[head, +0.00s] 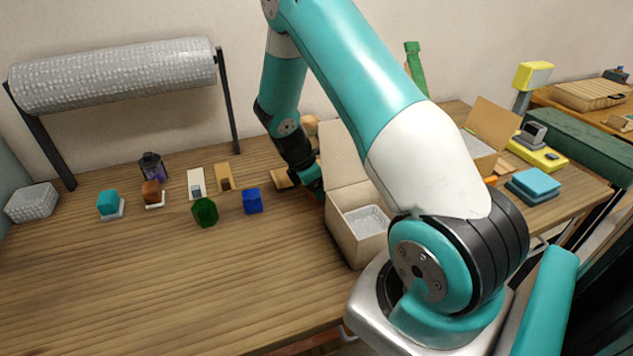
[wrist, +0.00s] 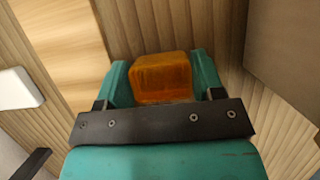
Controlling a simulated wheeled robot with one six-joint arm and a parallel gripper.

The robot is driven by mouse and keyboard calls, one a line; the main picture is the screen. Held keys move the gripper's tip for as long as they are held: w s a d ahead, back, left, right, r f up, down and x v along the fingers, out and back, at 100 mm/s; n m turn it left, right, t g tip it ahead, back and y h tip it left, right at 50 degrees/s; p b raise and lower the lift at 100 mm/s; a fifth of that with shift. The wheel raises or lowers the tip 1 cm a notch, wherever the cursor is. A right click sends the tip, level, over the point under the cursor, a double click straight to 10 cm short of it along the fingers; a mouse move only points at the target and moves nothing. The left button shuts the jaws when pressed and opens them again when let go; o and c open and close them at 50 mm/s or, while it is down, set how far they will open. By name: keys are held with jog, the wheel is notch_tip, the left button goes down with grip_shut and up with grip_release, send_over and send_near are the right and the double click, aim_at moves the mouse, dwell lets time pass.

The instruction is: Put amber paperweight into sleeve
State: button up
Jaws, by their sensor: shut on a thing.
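The amber paperweight (wrist: 161,79) is a translucent orange block. My gripper (wrist: 162,82) is shut on it, one teal finger on each side, in the wrist view. I cannot tell for sure which thing is the sleeve. A white upright holder (head: 196,183) and a tan upright holder (head: 224,177) stand left of my gripper.
An open cardboard box (head: 347,235) with a pale liner stands close to my gripper. A blue block (head: 252,200), green block (head: 205,211), teal block (head: 108,203) and brown block (head: 152,193) stand left. A wrap roll (head: 115,75) hangs behind. The front-left table is clear.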

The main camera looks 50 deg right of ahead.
jog(key=shift+f, duration=0.15)
jog(key=o, duration=1.1)
